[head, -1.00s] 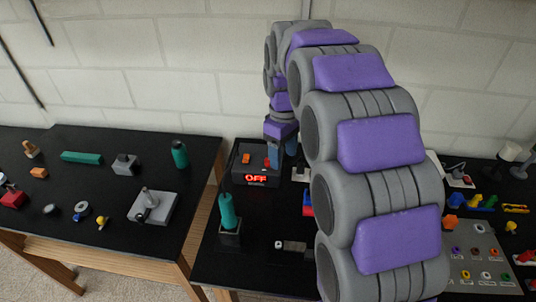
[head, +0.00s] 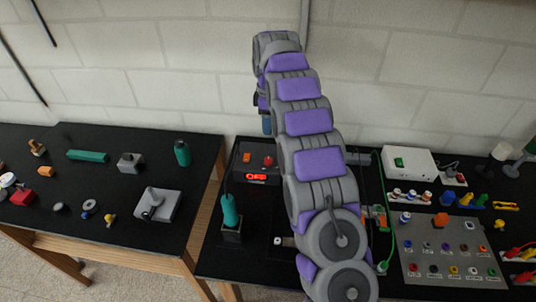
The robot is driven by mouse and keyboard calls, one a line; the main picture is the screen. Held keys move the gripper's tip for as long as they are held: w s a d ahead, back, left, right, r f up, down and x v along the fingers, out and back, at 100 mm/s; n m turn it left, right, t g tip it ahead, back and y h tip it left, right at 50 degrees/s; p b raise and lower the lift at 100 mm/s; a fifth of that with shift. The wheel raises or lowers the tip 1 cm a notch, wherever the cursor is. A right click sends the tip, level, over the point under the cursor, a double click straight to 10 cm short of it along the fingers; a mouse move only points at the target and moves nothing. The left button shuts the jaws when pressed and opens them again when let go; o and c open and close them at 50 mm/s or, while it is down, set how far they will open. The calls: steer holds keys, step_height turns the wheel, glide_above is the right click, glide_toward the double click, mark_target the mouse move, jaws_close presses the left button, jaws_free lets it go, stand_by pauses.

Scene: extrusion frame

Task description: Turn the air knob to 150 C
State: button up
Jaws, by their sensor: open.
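A black control box (head: 242,174) stands at the back left of the middle table. Its red display (head: 256,177) reads OFF. An orange control (head: 246,157) and a red control (head: 268,160) sit above the display. I cannot tell which is the air knob, nor read any scale. My gripper (head: 266,124) is above and behind the red control, apart from the box and holding nothing that I can see. Its blue fingers show only in part; my arm hides much of it and the right side of the box.
A teal-handled tool (head: 230,210) stands in a black holder in front of the box. A grey panel with coloured sockets (head: 452,250) and a white box (head: 408,162) are to the right. The left table (head: 95,222) holds several small parts. A block wall is close behind.

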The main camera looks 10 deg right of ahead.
steer(key=b, duration=0.2)
glide_toward(268, 159)
step_height(268, 159, down, 9)
steer(key=shift+r, duration=0.1)
steer(key=shift+w, duration=0.1)
stand_by(0.4)
steer(key=c, duration=1)
steer(key=shift+c, duration=0.2)
